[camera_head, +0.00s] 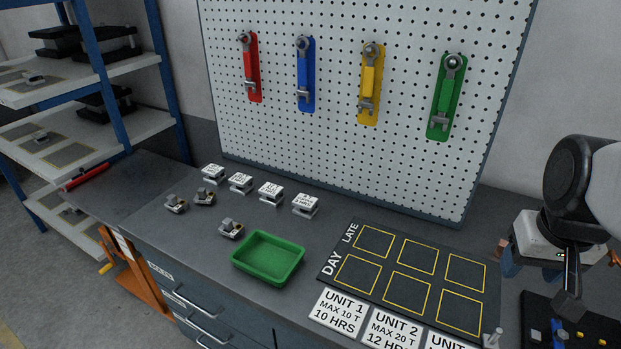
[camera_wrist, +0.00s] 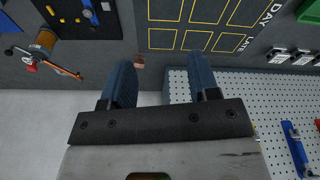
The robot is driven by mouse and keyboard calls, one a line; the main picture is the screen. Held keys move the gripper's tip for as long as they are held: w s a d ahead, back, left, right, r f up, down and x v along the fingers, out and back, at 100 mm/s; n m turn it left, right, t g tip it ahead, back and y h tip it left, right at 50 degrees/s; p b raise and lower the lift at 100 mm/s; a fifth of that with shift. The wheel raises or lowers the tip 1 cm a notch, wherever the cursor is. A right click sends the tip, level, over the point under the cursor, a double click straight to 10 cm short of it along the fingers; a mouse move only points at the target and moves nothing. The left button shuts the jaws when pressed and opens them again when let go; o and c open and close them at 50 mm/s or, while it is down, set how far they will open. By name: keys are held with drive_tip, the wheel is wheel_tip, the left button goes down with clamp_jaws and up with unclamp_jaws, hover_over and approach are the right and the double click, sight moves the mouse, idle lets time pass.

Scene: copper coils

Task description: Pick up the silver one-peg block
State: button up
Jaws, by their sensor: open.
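Three small silver-grey blocks stand on the grey bench in the head view: one at the left (camera_head: 175,204), one just right of it (camera_head: 204,197), and one nearer the green tray (camera_head: 231,229). They are too small for me to tell their peg counts, so I cannot tell which is the one-peg block. My gripper (camera_wrist: 160,62) is open in the wrist view, with two blue-grey fingers apart and nothing between them. In the head view my arm is at the far right, well away from these blocks. None of the three blocks shows clearly in the wrist view.
A green tray (camera_head: 268,260) sits near the bench's front edge. Several white labelled stands (camera_head: 271,191) line the back. A dark mat with yellow squares (camera_head: 411,278) lies right of the tray. A pegboard (camera_head: 340,150) with wrenches rises behind. A dark board (camera_head: 590,328) is at lower right.

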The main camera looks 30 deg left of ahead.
drive_tip(key=w+a+n, duration=0.5)
drive_tip(key=w+a, duration=0.6)
drive_tip(key=a, duration=0.5)
drive_tip(key=n+g, duration=0.2)
drive_tip(key=n, duration=0.8)
hover_over(228, 221)
wheel_tip(228, 221, down, 19)
drive_tip(key=shift+d+r, duration=0.1)
drive_tip(key=shift+s+a, duration=0.1)
drive_tip(key=shift+a, duration=0.1)
drive_tip(key=shift+f, duration=1.4)
